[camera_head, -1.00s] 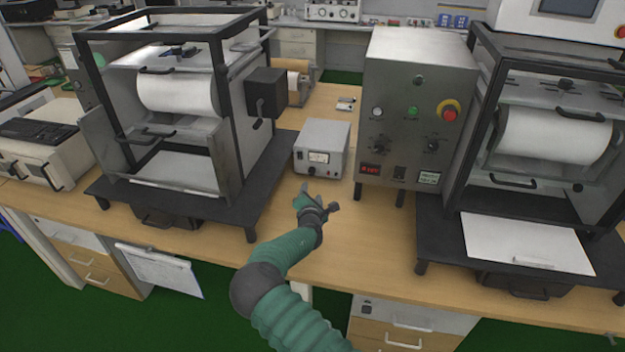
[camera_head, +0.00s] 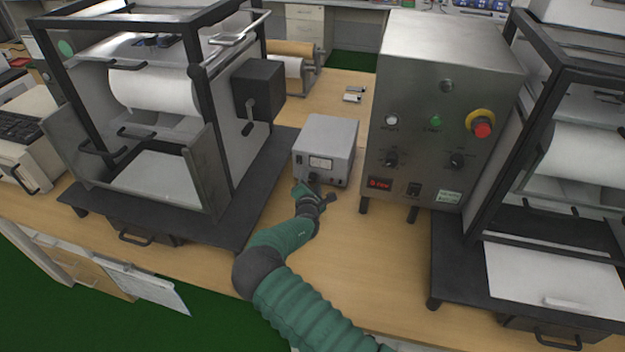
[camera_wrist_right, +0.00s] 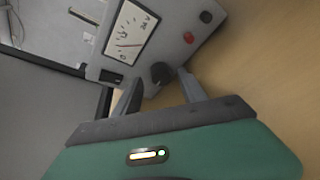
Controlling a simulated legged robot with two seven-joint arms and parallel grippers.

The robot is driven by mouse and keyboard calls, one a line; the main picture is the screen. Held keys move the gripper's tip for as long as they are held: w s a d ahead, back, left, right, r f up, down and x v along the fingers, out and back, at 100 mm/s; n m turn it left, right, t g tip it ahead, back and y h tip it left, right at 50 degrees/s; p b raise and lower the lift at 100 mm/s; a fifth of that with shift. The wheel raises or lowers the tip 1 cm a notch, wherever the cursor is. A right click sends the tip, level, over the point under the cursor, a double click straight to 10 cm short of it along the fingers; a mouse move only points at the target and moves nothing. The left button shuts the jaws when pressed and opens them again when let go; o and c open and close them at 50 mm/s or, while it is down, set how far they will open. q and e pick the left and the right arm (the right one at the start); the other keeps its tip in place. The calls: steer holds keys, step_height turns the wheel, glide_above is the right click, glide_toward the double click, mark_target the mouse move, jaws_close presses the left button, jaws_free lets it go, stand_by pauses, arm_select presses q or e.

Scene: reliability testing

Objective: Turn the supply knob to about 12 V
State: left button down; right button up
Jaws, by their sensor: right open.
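The supply is a small grey box (camera_head: 326,135) with a white dial meter (camera_head: 320,162) on its front, standing on the bench between two larger machines. In the right wrist view the meter (camera_wrist_right: 131,30) shows a scale, a red needle and lettering that looks like "24 V". The black supply knob (camera_wrist_right: 161,73) sits below the meter. My right gripper (camera_wrist_right: 158,88) is open, its two fingers on either side of the knob; I cannot tell if they touch it. In the head view the gripper (camera_head: 313,190) is at the front of the supply and hides part of it. My left gripper is not in view.
A tall control cabinet (camera_head: 425,70) with a red emergency button (camera_head: 482,128) stands right of the supply. A framed roller machine on a dark base (camera_head: 225,215) stands to the left, another to the right. Bare bench (camera_head: 350,250) lies in front.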

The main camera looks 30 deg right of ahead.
steer(key=shift+s+r, duration=0.1)
steer(key=shift+r, duration=0.05)
steer(key=shift+a, duration=0.1)
steer(key=shift+c, duration=1.3)
steer(key=shift+d, duration=0.25)
steer(key=c, duration=0.5)
steer(key=shift+d, duration=0.15)
jaws_close()
steer(key=shift+f+m+b, duration=0.45)
steer(key=shift+m+b, duration=0.05)
steer(key=shift+b, duration=0.1)
steer(key=shift+m+t+b, duration=0.3)
steer(key=shift+m, duration=0.1)
steer(key=shift+r, duration=0.1)
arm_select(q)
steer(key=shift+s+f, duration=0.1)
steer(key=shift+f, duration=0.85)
arm_select(e)
steer(key=shift+r, duration=0.1)
